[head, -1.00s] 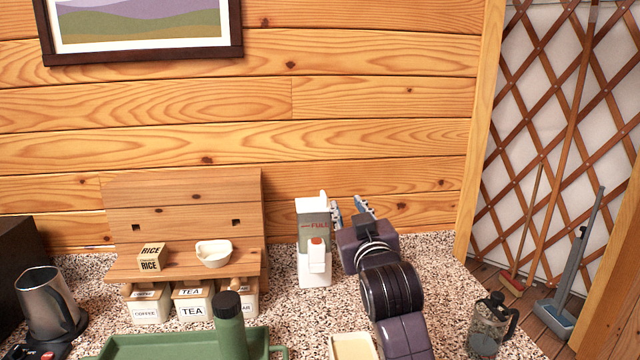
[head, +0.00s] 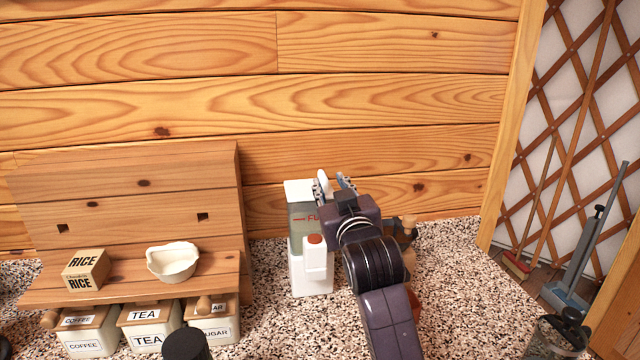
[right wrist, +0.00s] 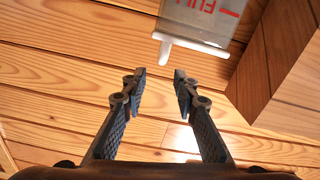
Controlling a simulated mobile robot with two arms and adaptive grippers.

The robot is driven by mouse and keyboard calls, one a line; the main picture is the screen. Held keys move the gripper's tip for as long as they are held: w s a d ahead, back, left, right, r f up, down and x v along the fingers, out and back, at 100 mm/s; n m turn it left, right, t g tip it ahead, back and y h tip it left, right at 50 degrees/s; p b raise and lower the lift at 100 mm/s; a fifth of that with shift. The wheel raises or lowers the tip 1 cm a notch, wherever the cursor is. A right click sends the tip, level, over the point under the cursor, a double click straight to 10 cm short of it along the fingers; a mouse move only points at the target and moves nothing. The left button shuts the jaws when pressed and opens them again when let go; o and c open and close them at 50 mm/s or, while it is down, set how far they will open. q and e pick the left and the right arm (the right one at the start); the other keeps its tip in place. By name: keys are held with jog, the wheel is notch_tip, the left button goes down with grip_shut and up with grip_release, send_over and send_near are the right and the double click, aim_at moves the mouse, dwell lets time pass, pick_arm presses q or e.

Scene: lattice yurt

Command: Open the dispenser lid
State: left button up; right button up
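The dispenser (head: 312,270) is a white box with a grey-green window marked FULL and an orange-red button, standing upright on the counter. Its white lid (head: 298,188) lies across the top with a small upright tab; it looks shut. In the right wrist view the dispenser (right wrist: 205,20) enters from the top, its tab (right wrist: 165,50) pointing toward my fingers. My right gripper (head: 333,186) is at the lid's right end, partly hiding it. In the wrist view the gripper (right wrist: 158,84) is open and empty, its fingertips just short of the tab. My left gripper is out of view.
A wooden shelf (head: 128,288) left of the dispenser holds a rice box (head: 86,268) and a white bowl (head: 173,262), with labelled canisters below. A partly hidden wooden-handled item (head: 408,228) is behind my right arm.

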aim_at(323, 172)
jog(key=shift+w+a+f, duration=0.15)
jog(key=shift+w+f, duration=0.2)
jog(key=shift+w, duration=0.25)
jog(key=shift+w+a+f, duration=0.1)
jog(key=shift+w+f, duration=0.2)
jog(key=shift+w, duration=0.3)
jog(key=w, duration=0.1)
jog(key=w+p, duration=0.1)
jog(key=w, duration=0.1)
jog(key=w+a, duration=0.1)
jog(key=w, duration=0.1)
jog(key=shift+w+p, duration=0.3)
jog(key=shift+w, duration=0.2)
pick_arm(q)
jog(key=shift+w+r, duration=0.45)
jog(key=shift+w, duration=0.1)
pick_arm(e)
jog(key=shift+a, duration=0.1)
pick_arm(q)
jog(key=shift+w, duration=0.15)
pick_arm(e)
jog(key=shift+c, duration=0.4)
grip_shut()
